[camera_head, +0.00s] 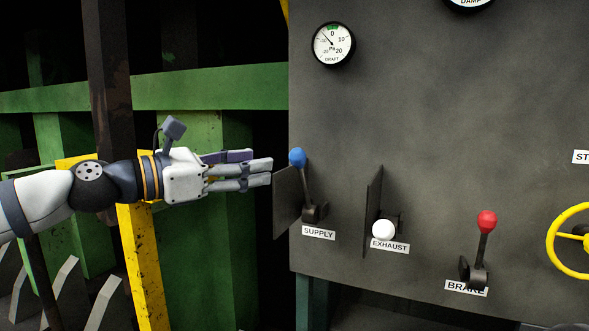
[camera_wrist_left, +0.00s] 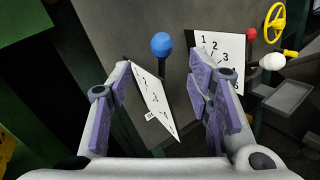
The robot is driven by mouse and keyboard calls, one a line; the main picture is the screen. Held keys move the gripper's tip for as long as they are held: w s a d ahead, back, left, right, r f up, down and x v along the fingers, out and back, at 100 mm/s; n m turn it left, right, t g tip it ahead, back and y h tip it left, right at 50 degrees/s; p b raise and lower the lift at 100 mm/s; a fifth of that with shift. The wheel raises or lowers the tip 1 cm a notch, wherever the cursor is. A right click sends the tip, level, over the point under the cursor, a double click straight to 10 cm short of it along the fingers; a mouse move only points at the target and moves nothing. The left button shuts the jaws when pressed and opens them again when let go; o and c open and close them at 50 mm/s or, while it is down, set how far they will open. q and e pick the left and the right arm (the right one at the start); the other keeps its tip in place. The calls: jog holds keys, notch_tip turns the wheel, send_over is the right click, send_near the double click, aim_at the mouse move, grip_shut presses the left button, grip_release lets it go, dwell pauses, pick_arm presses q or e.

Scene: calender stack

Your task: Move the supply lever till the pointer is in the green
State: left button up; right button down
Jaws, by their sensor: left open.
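The supply lever has a blue ball knob (camera_head: 297,157) on a dark stem and stands nearly upright above the SUPPLY label (camera_head: 318,232). The draft gauge (camera_head: 333,44) has a green band at the top by 0; its pointer points up and left, outside the green. My left gripper (camera_head: 270,172) is open and empty, just left of the knob and pointing at it. In the left wrist view the blue knob (camera_wrist_left: 162,44) shows ahead of the open fingers, apart from them. My right gripper is not in view.
A thin plate (camera_head: 286,197) stands out from the panel beside the supply lever. The exhaust lever's white knob (camera_head: 384,230), the red-knobbed brake lever (camera_head: 487,222) and a yellow handwheel (camera_head: 556,240) are to the right. A yellow post (camera_head: 146,262) and green beams stand behind my arm.

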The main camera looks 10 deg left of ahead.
aim_at(297, 166)
pick_arm(q)
jog(key=x, duration=0.9)
jog(key=shift+w+d+f, duration=0.25)
jog(key=shift+d, duration=0.1)
jog(key=shift+w+d+r, duration=0.1)
jog(key=shift+w+d, duration=0.15)
jog(key=shift+d, duration=0.1)
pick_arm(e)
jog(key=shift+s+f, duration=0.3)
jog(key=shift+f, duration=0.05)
